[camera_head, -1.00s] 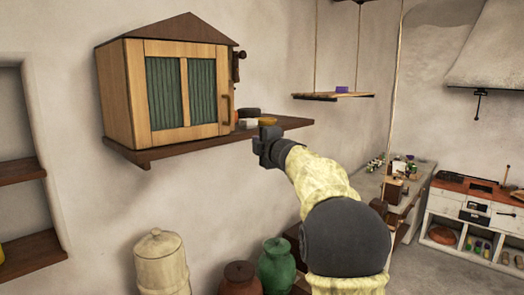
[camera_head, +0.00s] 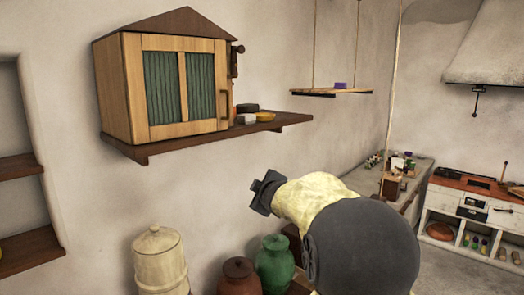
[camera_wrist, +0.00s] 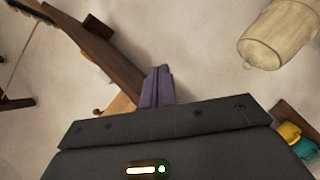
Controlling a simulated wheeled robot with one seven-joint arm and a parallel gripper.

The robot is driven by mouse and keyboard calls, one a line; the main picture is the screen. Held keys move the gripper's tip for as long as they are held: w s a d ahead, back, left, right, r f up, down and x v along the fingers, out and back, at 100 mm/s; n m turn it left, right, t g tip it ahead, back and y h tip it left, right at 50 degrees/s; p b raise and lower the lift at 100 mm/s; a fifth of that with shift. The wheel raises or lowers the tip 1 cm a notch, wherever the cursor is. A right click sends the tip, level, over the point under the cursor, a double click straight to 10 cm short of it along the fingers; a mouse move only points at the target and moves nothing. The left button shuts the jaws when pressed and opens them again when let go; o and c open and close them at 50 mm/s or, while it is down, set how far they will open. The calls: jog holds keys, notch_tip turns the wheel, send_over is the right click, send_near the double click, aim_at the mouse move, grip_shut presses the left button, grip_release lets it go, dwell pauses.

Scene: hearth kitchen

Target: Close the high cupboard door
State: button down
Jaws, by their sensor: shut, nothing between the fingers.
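The high cupboard (camera_head: 118,85) is a wooden box with a peaked dark roof on a wall shelf, at upper left in the head view. Its door (camera_head: 182,88) has two green curtained panels and a handle (camera_head: 223,104) on the right edge. The door looks flush with the cupboard front; a small gap there would be too fine to tell. My gripper (camera_head: 262,194) is below and to the right of the cupboard, lower than the shelf and apart from the door. In the wrist view its fingers (camera_wrist: 157,88) are together with nothing between them.
The dark shelf (camera_head: 290,120) runs right past the cupboard and holds small dishes (camera_head: 247,113). A hanging board (camera_head: 335,92) is further right. A cream canister (camera_head: 160,260), a brown jar (camera_head: 240,276) and a green jar (camera_head: 275,265) stand below my gripper.

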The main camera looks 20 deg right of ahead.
jog(key=s+a+f+m+g, duration=0.3)
jog(key=s+f+g, duration=0.1)
jog(key=s+f, duration=0.4)
jog(key=s+a+f+m+g, duration=0.3)
jog(key=s+f, duration=0.6)
jog(key=s, duration=0.4)
jog(key=s+a+f+m+g+y, duration=0.1)
jog(key=s+a+f+m+g, duration=0.2)
jog(key=s+f, duration=0.6)
jog(key=shift+s+a+m+g, duration=0.2)
jog(key=shift+s+m+g, duration=0.65)
jog(key=shift+s, duration=0.25)
jog(key=shift+f, duration=0.15)
